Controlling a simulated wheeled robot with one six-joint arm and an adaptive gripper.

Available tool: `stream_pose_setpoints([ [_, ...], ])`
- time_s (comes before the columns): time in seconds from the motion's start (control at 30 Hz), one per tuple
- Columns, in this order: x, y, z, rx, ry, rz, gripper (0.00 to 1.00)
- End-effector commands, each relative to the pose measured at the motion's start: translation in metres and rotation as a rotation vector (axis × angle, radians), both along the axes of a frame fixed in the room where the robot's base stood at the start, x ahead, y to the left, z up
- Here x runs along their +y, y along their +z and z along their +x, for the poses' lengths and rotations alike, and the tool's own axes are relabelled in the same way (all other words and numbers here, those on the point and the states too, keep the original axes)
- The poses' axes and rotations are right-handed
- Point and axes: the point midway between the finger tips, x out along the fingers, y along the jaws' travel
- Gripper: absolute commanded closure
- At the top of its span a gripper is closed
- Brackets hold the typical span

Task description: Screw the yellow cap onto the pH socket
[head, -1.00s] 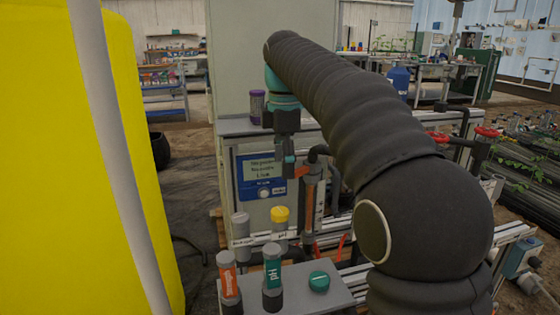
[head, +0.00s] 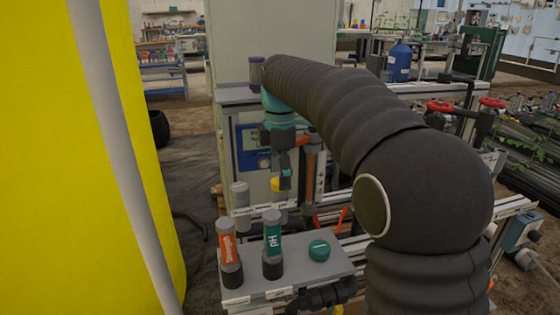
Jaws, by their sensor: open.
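The yellow cap (head: 274,185) sits on top of a grey upright socket (head: 279,206) on the skid's back rail; whether it is screwed down cannot be told. The label below this socket is partly hidden now. My gripper (head: 286,183) points down at the cap, its fingers covering the cap's right part. It is open; whether its fingers are around the cap or just in front cannot be told. A teal-labelled pH probe (head: 272,234) stands upright on the front shelf, nearer than the socket.
A grey-capped socket (head: 240,196) stands left of the yellow one. The shelf (head: 300,284) also holds an orange-labelled probe (head: 228,246) and a round teal cap (head: 319,250). A controller box with a screen (head: 252,150) is behind my gripper. A yellow tank (head: 120,180) fills the left.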

Motion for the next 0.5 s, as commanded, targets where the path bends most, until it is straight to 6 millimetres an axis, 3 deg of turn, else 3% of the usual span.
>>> stream_pose_setpoints([
  [0.43, 0.0000, -0.0095, 0.0000, -0.001, 0.000, 0.000, 0.26],
  [0.5, 0.0000, -0.0094, -0.0001, -0.001, 0.000, 0.000, 0.41],
])
